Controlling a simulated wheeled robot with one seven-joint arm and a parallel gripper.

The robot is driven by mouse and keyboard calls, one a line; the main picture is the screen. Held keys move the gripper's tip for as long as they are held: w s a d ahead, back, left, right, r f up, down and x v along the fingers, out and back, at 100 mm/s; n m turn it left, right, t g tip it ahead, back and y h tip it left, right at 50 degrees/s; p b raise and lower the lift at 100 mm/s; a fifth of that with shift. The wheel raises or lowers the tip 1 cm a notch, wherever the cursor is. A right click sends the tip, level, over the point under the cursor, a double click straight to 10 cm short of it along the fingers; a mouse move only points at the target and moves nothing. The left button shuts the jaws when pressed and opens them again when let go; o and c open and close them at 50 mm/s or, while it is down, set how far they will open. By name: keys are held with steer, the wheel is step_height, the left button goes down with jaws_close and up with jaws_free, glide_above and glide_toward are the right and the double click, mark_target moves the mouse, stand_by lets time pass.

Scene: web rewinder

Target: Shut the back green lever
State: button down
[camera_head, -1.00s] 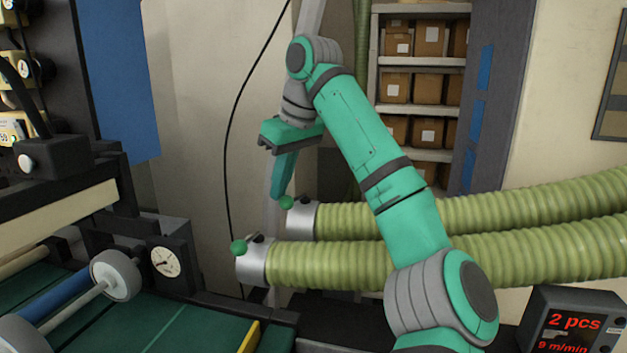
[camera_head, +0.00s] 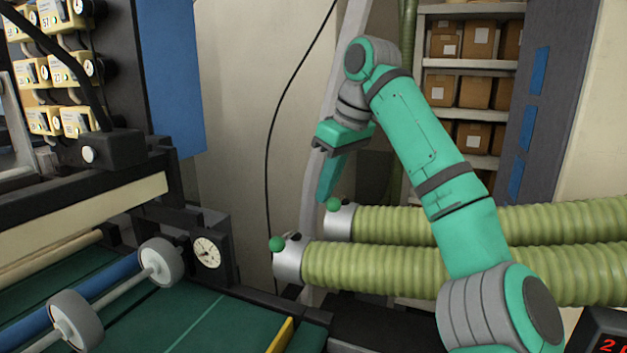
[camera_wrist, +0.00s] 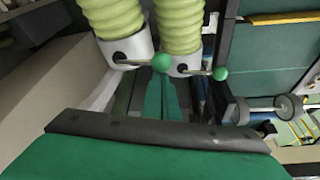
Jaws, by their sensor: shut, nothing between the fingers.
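Two levers with round green knobs sit at the metal collars of two ribbed hoses. The back green lever (camera_head: 333,204) is on the farther hose's collar; its knob also shows in the wrist view (camera_wrist: 161,63). The front green lever (camera_head: 277,244) is on the nearer collar, and shows at the right in the wrist view (camera_wrist: 220,73). My gripper (camera_head: 324,198) points down with its fingers together and empty, its tips close beside the back knob. In the wrist view my fingertips (camera_wrist: 161,78) lie just below that knob; I cannot tell whether they touch it.
The two yellow-green hoses (camera_head: 400,265) run off to the right behind my arm. A machine with a dial gauge (camera_head: 207,252), grey rollers and a green bed fills the lower left. Shelves of boxes (camera_head: 460,90) stand behind. A thin black cable hangs left of my gripper.

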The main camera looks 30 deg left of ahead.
steer(key=a+r, duration=0.1)
steer(key=a, duration=0.3)
steer(key=v, duration=0.9)
steer(key=shift+w+d+r, duration=0.15)
steer(key=shift+d+r, duration=0.05)
steer(key=shift+r, duration=0.15)
steer(key=shift+f, duration=0.15)
step_height(320, 180, down, 10)
steer(key=shift+d, duration=0.25)
stand_by(0.8)
